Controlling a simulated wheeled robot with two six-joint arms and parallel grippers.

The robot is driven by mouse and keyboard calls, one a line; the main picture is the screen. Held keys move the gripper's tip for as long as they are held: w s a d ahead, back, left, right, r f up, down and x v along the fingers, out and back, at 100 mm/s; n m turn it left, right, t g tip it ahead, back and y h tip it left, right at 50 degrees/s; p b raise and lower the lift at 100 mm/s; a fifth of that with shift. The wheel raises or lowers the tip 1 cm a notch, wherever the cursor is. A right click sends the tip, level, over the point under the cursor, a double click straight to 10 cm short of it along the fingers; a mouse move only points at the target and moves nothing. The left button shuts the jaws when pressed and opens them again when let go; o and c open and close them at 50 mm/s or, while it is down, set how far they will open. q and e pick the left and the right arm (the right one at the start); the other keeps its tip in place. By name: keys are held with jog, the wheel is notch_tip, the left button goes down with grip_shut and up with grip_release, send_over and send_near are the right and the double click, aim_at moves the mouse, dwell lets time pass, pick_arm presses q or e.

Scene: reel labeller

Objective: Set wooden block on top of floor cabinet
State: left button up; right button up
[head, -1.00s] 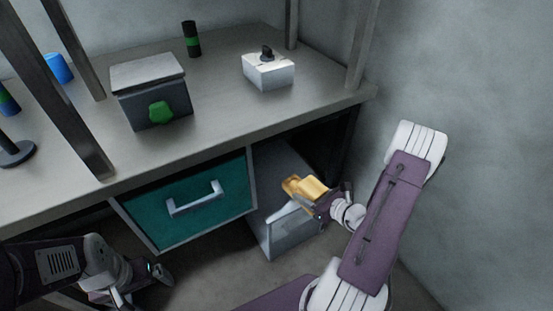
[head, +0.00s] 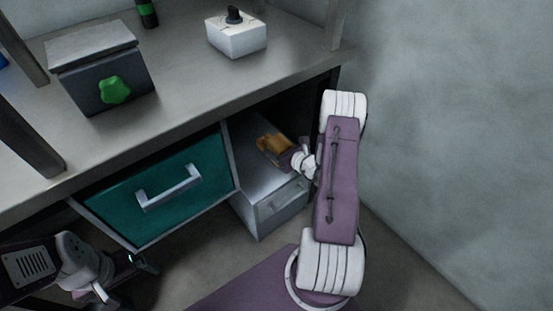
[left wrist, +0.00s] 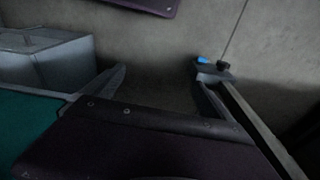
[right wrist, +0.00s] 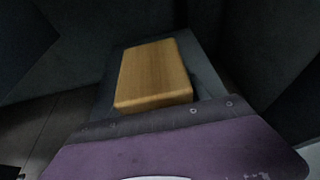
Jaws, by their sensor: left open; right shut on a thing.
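The wooden block (head: 272,146) is light brown and lies flat at the top of the grey floor cabinet (head: 262,190), under the workbench. My right gripper (head: 286,152) is shut on it, reaching in from the right. In the right wrist view the block (right wrist: 153,72) fills the middle, with grey surfaces close around it. I cannot tell whether its underside touches the cabinet top or hangs just above it. My left gripper (head: 130,279) is open and empty at the lower left, low in front of the bench. The left wrist view shows its fingers apart (left wrist: 158,88).
A teal drawer (head: 160,190) with a grey handle is left of the cabinet. On the bench (head: 185,85) stand a dark box with a green knob (head: 114,89) and a white box with a black knob (head: 236,36). A wall (head: 450,120) bounds the right side.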

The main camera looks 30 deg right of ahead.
notch_tip(320, 180, down, 4)
jog(key=b, duration=0.3)
jog(key=shift+f, duration=0.1)
jog(key=shift+r, duration=0.2)
jog(key=shift+f, duration=0.1)
jog(key=o, duration=1.7)
jog(key=shift+c, duration=0.2)
